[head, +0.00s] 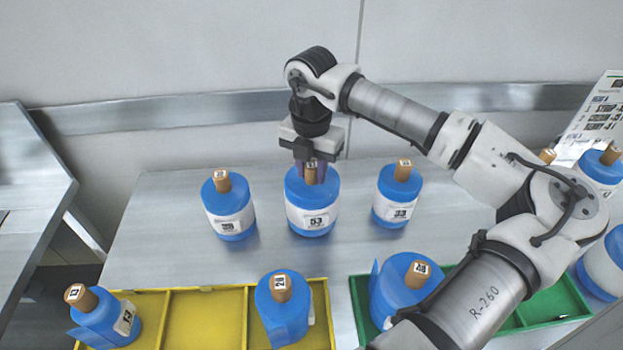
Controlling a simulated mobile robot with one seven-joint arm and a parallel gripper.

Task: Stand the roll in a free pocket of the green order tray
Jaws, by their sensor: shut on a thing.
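The roll marked 53 (312,212) is blue with a white label and a brown core, and stands upright in the middle of the back row. My gripper (311,174) points down and is shut on its core top. I cannot tell whether the roll touches the table or is slightly raised. The green order tray (358,312) is at the front right, partly hidden by my arm. A blue roll (388,292) stands tilted-looking in its left pocket. A pocket at its right (558,300) shows bare green floor; the middle is hidden.
Rolls stand left (230,210) and right (397,198) of the held one. A yellow tray (205,292) at front left holds two rolls (282,312) (105,318) with empty space between. More rolls (600,168) and a printed sign (597,115) are at the far right.

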